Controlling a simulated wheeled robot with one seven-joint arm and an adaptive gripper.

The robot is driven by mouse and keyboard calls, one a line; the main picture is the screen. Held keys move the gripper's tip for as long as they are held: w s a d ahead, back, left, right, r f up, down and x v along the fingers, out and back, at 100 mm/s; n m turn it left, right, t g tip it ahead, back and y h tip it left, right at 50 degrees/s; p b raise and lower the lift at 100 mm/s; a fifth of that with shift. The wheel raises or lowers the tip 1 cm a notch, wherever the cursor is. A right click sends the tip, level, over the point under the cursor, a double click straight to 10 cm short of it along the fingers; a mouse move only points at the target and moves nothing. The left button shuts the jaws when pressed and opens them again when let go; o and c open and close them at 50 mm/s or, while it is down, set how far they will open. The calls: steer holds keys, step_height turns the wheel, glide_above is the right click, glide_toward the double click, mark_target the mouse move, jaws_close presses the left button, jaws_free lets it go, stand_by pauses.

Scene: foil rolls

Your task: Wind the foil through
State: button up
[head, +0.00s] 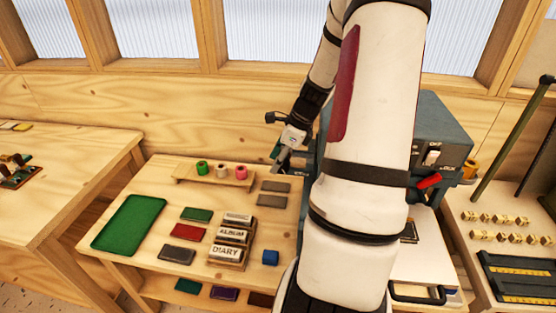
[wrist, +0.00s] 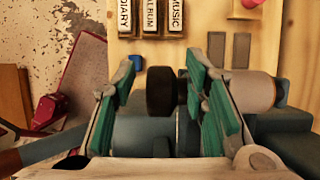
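In the wrist view a dark round knob or roller end (wrist: 160,92) lies between my gripper's two teal-padded fingers (wrist: 165,100). A gap shows on its left; its right end is close to the right finger, and I cannot tell whether they touch. My gripper is open. A pale grey roll (wrist: 254,90) shows beyond the right finger, partly hidden by it. In the head view my gripper (head: 280,157) is at the left side of the blue-grey machine (head: 440,125), mostly hidden by my arm. An orange-brown spool (head: 470,168) is at the machine's right side.
A wooden stand (head: 185,177) holds green (head: 202,168), white (head: 221,171) and pink (head: 241,172) spools. A green tray (head: 128,224), coloured books, lettered blocks (head: 227,253) and a blue cube (head: 270,257) lie on the table. A red handle (head: 428,181) projects from the machine.

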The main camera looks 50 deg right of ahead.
steer(key=v, duration=1.2)
steer(key=shift+d, duration=0.1)
steer(key=w+a+g+h+b, duration=0.4)
steer(key=w+g+b, duration=0.35)
steer(key=b, duration=0.65)
steer(key=shift+g, duration=0.25)
steer(key=p+x, duration=0.2)
steer(key=x, duration=1.1)
steer(key=shift+f, duration=0.15)
jaws_close()
